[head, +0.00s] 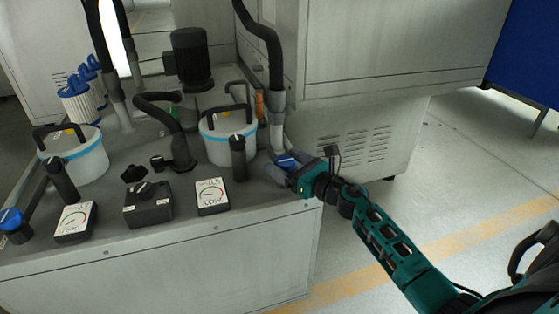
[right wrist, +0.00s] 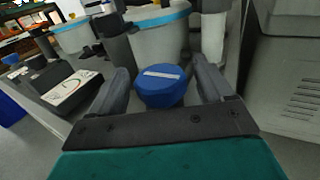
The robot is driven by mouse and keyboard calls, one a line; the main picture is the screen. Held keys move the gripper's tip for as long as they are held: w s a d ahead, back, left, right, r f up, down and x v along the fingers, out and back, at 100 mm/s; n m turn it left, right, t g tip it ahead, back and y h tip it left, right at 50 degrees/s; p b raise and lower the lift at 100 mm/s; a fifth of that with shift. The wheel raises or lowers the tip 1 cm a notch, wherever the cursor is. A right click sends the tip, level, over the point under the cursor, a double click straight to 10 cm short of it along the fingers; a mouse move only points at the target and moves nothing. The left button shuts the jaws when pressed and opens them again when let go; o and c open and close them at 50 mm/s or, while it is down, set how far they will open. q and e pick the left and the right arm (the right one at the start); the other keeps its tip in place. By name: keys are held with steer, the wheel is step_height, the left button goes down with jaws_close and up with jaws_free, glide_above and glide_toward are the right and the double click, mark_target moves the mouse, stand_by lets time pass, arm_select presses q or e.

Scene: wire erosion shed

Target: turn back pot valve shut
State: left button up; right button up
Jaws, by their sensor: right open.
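A blue valve knob (head: 286,160) sits at the right end of the grey bench top, beside a white pot with a blue rim (head: 219,150). In the right wrist view the knob (right wrist: 162,88) is round, with a white bar across its top. My right gripper (head: 288,170) is open, with one finger on each side of the knob. In the right wrist view a gap seems to show between the knob and the fingers (right wrist: 163,76); contact is hard to judge. A second blue knob (head: 12,218) is at the left front, near another white pot (head: 88,164). My left gripper is not in view.
Gauge cards (head: 211,196) (head: 75,221) and a black switch box (head: 148,206) stand along the bench front. Black hoses and a dark motor (head: 190,60) are behind. A grey cabinet (head: 350,140) stands right of the knob. Open floor (head: 470,180) lies further right.

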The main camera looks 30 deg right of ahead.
steer(key=shift+x, duration=1.25)
steer(key=c, duration=1)
steer(key=shift+o, duration=0.2)
